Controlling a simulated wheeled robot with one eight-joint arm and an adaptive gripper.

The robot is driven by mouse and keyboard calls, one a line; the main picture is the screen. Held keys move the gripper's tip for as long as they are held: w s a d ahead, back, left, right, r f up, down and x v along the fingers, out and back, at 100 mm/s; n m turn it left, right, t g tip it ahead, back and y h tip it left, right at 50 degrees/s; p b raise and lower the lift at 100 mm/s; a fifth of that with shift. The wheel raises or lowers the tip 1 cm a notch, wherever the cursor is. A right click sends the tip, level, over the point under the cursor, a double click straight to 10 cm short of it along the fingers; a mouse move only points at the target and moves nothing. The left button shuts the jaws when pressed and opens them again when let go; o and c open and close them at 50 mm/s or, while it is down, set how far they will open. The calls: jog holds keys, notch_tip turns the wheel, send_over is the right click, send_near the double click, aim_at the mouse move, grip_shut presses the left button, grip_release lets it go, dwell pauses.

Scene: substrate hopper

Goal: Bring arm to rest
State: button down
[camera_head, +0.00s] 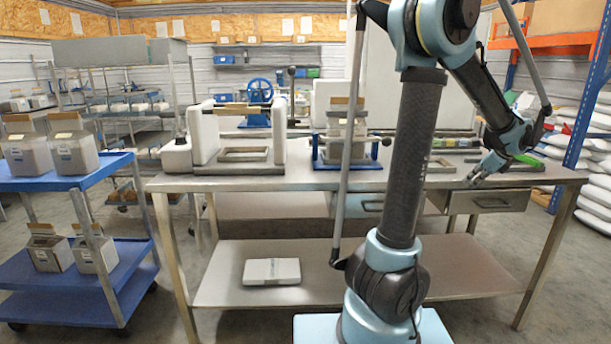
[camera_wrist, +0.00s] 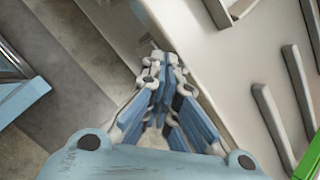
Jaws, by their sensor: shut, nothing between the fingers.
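My arm stands in the middle right of the head view, its dark and pale blue links rising and then bending down to the right. My gripper (camera_head: 480,174) is at the right end of the metal workbench (camera_head: 330,178), in front of or just over its top; I cannot tell which. In the wrist view my gripper (camera_wrist: 158,62) shows its blue fingers brought together at the tips. It is shut and empty. My arm hides part of the bench and the equipment behind it.
A blue cart (camera_head: 95,178) with several boxes stands at the left. Bench equipment includes a white frame (camera_head: 205,135) and a blue-based fixture (camera_head: 345,155). A blue rack post (camera_head: 580,110) and stacked sacks stand at the right. A white box (camera_head: 271,271) lies on the lower shelf.

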jog(key=s+a+f+n+g, duration=0.15)
jog(key=a+n, duration=0.45)
jog(key=a, duration=0.8)
jog(key=s+a+n+g, duration=0.25)
jog(key=a+n, duration=0.35)
jog(key=a, duration=0.8)
jog(key=s+a+f+n+h, duration=0.1)
jog(key=s+a+f+n, duration=0.4)
jog(key=s+a+n, duration=0.2)
jog(key=s+a+f+n, duration=0.5)
jog(key=s+a+n, duration=0.2)
jog(key=s, duration=0.3)
jog(key=shift+f+n+g+h, duration=0.2)
jog(key=shift+n+g+h, duration=0.15)
jog(key=shift+n, duration=0.45)
